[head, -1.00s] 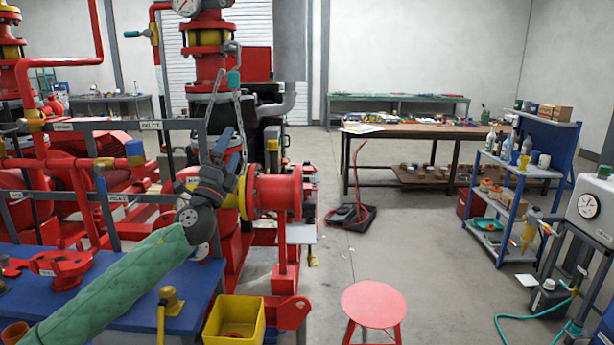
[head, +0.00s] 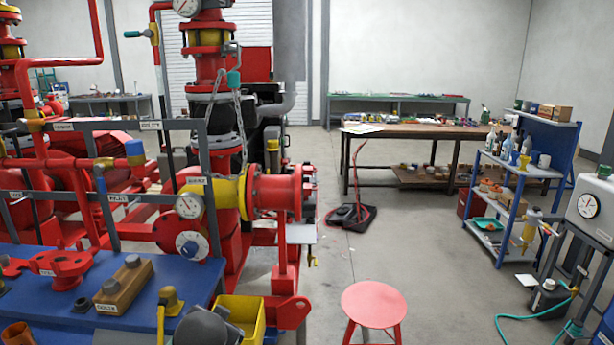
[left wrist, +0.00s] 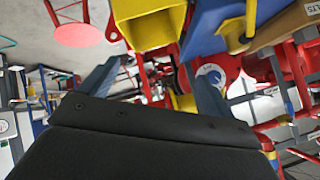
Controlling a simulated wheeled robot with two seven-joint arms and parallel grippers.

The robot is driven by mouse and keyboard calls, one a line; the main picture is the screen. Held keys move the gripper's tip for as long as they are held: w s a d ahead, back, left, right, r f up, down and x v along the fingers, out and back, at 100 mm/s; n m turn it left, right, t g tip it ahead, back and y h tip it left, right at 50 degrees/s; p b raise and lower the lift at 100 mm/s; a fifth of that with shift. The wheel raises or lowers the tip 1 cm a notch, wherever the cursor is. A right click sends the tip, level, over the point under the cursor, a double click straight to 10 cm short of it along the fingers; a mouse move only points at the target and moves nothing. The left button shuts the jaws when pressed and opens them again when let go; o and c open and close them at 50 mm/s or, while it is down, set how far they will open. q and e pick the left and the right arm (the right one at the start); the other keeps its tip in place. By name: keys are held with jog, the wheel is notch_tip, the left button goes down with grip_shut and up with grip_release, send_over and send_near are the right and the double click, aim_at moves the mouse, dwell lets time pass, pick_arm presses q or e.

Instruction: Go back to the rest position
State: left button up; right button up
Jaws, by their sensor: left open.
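My left gripper (left wrist: 157,75) shows in the left wrist view with its two dark fingers spread apart and nothing between them. In the head view only a dark grey part of my left arm shows at the bottom edge, in front of the yellow bin (head: 252,312). The pump skid's red flanged pipe (head: 277,192) and its gauge (head: 189,205) are in plain sight, with no arm over them. My right gripper is in neither view.
A blue bench (head: 190,275) at the lower left carries a wooden block (head: 124,284) and red fittings. A red stool (head: 374,304) stands at front centre. A blue shelf cart (head: 515,200) and a gauge stand (head: 588,206) are at right. Open floor lies between.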

pick_arm(q)
jog(key=s+d+f+n+g+h, duration=0.1)
jog(key=s+f+g, duration=0.1)
jog(key=s+f, duration=0.6)
jog(key=s+d+f+n+g+h, duration=0.1)
jog(key=s+d+f+g, duration=0.1)
jog(key=s+f, duration=0.7)
jog(key=s+d+f+g+h, duration=0.1)
jog(key=s+f+g, duration=0.3)
jog(key=s, duration=1.3)
notch_tip(320, 180, down, 4)
jog(key=shift+d+f+n, duration=0.2)
jog(key=shift+d+n, duration=0.15)
jog(key=shift+n, duration=0.05)
jog(key=shift+s, duration=0.1)
